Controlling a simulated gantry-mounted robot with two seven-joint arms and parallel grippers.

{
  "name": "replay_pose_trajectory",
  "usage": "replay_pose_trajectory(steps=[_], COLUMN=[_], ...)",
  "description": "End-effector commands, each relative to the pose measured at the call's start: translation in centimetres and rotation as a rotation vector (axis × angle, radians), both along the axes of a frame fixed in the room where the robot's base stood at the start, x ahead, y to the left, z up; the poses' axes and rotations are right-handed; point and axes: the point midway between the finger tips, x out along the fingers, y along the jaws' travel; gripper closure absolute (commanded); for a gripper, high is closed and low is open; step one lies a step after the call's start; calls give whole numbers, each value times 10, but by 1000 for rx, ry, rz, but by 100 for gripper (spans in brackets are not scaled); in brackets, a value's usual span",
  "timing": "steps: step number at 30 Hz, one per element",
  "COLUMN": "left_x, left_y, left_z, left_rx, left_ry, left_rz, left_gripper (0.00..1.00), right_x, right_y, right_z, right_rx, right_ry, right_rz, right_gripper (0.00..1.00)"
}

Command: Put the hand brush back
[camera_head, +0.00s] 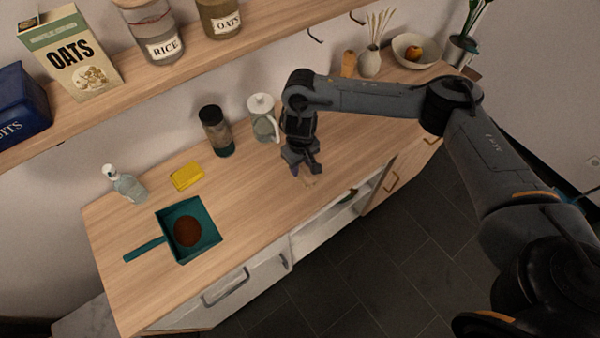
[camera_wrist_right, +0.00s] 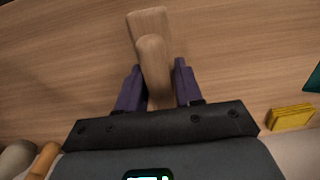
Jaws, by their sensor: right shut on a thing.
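My right gripper (camera_head: 306,171) is over the wooden counter near its front edge. Its purple fingers, also in the right wrist view (camera_wrist_right: 158,88), are shut on a pale wooden piece, which looks like the hand brush (camera_wrist_right: 152,55). In the head view only a small pale part of the brush (camera_head: 309,182) shows below the fingers. Its bristles are not visible, and I cannot tell whether it touches the counter. A teal dustpan (camera_head: 211,241) with a brown heap (camera_head: 187,231) in it lies at the left of the counter. My left gripper is out of view.
A yellow sponge (camera_head: 187,176), spray bottle (camera_head: 128,187), dark jar (camera_head: 216,132) and glass jug (camera_head: 264,122) stand along the back. An open drawer (camera_head: 335,212) juts out in front. Above is a shelf with hooks (camera_head: 315,35). The middle counter is clear.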

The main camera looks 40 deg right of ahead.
Motion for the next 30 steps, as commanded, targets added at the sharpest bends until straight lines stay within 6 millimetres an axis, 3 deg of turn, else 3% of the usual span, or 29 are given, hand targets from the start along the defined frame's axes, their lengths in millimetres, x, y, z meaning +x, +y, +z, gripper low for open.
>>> replay_pose_trajectory(steps=[5,13,26,27,30], left_x=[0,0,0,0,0], left_y=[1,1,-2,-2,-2], left_z=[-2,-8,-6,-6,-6], left_rx=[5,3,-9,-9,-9], left_ry=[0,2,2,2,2], left_rz=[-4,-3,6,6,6], left_gripper=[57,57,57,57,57], right_x=[2,2,1,1,1], right_y=[1,0,0,0,0], right_z=[-7,-38,-43,-44,-44], right_rx=[-1,0,0,0,0], right_ry=[0,0,0,-1,-1], right_rz=[0,-1,0,0,0], right_gripper=[100,100,100,62,46])
